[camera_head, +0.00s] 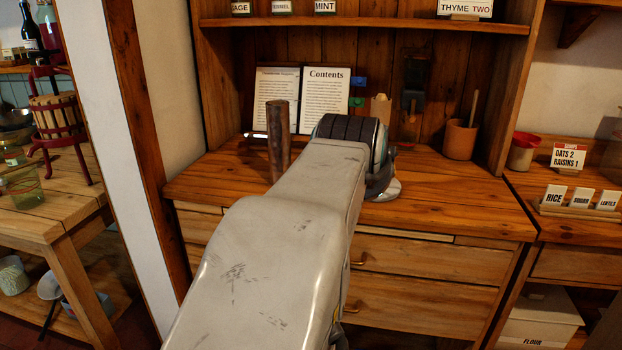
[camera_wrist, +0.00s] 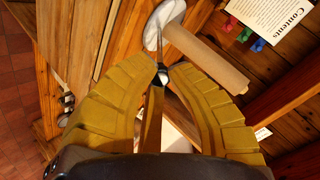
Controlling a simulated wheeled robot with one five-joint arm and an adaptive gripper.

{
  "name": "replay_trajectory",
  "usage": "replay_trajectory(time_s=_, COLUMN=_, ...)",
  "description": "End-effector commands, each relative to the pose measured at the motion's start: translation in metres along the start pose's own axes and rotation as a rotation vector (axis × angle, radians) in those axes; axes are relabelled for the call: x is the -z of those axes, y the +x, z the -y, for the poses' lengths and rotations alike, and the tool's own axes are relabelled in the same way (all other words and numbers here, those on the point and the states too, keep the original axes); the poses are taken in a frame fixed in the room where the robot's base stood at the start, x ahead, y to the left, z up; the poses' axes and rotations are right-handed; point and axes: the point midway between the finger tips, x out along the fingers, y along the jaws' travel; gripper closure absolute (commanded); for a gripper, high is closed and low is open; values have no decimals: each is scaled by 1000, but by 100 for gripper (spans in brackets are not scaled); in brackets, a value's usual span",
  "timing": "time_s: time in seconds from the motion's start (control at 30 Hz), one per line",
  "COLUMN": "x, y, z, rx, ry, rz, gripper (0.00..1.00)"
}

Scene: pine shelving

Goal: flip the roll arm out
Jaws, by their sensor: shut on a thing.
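A tan cylinder (camera_wrist: 207,60), apparently the roll, slants down to the right from the disc, beside the fingertips. In the head view a dark brown upright cylinder (camera_head: 279,140) stands left of my arm; I cannot tell whether it is the same roll. My fingertips are hidden there behind my own arm.
An open book (camera_head: 300,98) leans at the back of the pine desk (camera_head: 455,205). A terracotta pot (camera_head: 460,139) stands at the back right. A shelf (camera_head: 380,27) with labels runs above. The desk top right of my arm is mostly clear; a post (camera_head: 140,110) stands left.

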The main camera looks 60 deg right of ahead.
Motion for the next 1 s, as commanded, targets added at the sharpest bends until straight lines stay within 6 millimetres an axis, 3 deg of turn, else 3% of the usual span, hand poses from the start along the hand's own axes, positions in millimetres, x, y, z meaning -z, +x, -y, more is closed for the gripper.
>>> replay_trajectory(time_s=0.27, x=-2, y=2, z=-2, rx=-7, ry=0, rz=7, gripper=100)
replay_trajectory(time_s=0.3, x=-2, y=2, z=-2, rx=-7, ry=0, rz=7, gripper=82)
replay_trajectory(time_s=0.6, x=-1, y=1, z=-1, rx=-4, ry=0, rz=4, gripper=55)
replay_trajectory(time_s=1.0, x=0, y=-8, z=0, rx=0, ry=0, rz=0, gripper=55)
